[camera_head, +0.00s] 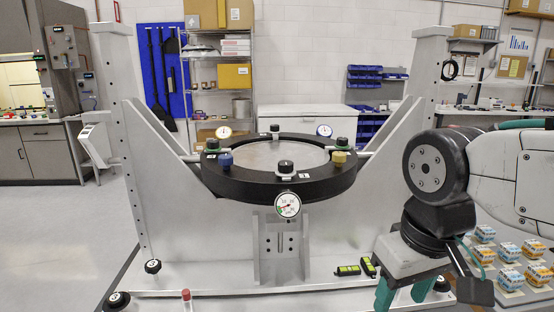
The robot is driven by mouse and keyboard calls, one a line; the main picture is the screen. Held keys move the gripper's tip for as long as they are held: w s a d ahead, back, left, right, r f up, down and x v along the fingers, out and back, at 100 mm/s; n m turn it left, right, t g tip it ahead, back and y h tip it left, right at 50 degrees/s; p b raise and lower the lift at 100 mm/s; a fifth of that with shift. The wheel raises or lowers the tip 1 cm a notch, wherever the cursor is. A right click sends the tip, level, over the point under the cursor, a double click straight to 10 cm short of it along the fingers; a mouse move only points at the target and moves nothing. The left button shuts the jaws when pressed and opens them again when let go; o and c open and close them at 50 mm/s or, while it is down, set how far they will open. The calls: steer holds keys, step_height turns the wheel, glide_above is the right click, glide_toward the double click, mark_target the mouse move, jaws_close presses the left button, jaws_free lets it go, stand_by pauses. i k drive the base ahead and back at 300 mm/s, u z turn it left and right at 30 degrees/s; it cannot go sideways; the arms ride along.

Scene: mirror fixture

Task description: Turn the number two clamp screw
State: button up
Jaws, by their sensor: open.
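A black ring fixture (262,187) stands in the middle of the view and holds a round grey mirror (265,156). Several knobs stand around the ring. They include a blue one (225,160) at the front left, a black one (286,167) at the front and a yellow one (338,159) at the front right. Small white tags sit by some knobs. Their numbers are too small to read, so I cannot tell which is the number two clamp screw. My gripper (404,292) is low at the right, with green fingers apart and empty, away from the ring. Its fingertips are near the bottom edge.
A dial gauge (288,204) hangs at the ring's front. Grey uprights (126,160) flank the ring. Black knobbed feet (152,267) stand on the base plate, with a red-capped item (187,295) and black-green blocks (348,270).

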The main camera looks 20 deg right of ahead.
mark_target(342, 142)
steer(key=u, duration=2.6)
steer(key=k, duration=0.45)
steer(key=z, duration=2.65)
steer(key=i, duration=0.5)
steer(key=u, duration=0.05)
